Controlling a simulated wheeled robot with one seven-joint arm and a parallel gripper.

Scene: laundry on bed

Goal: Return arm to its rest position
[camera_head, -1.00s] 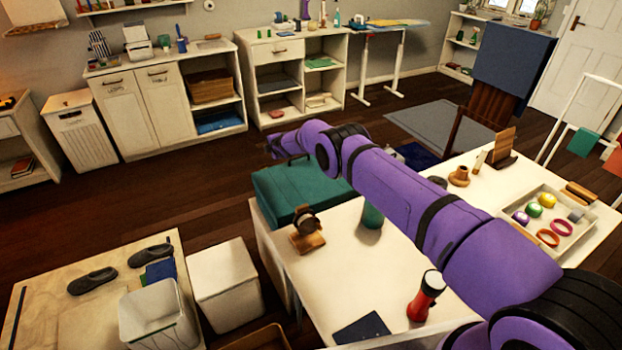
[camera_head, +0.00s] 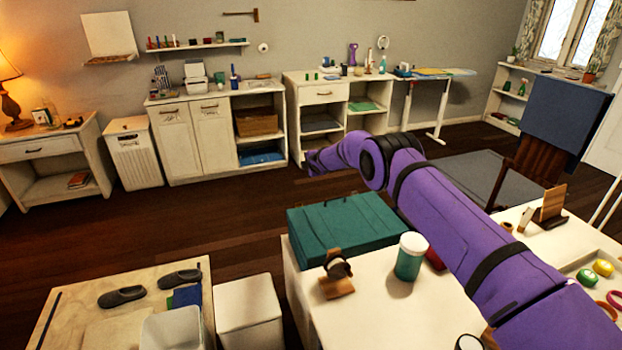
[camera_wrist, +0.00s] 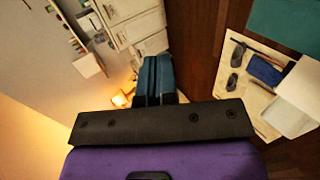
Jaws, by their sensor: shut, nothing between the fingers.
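My purple arm (camera_head: 440,215) reaches out over the white table from the lower right in the head view. Its far end stands in the air beyond the green case, in front of the cabinets; the fingers cannot be made out there. In the wrist view my gripper (camera_wrist: 155,62) shows two dark teal fingers close together, shut and empty. They touch nothing that I can see.
Under and beside the arm, the white table (camera_head: 375,320) holds a green case (camera_head: 345,225), a green jar with a white lid (camera_head: 410,257) and a watch on a wooden stand (camera_head: 338,275). A bench with dark shoes (camera_head: 122,296) and a white bin (camera_head: 248,310) stand left. The dark floor beyond is open.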

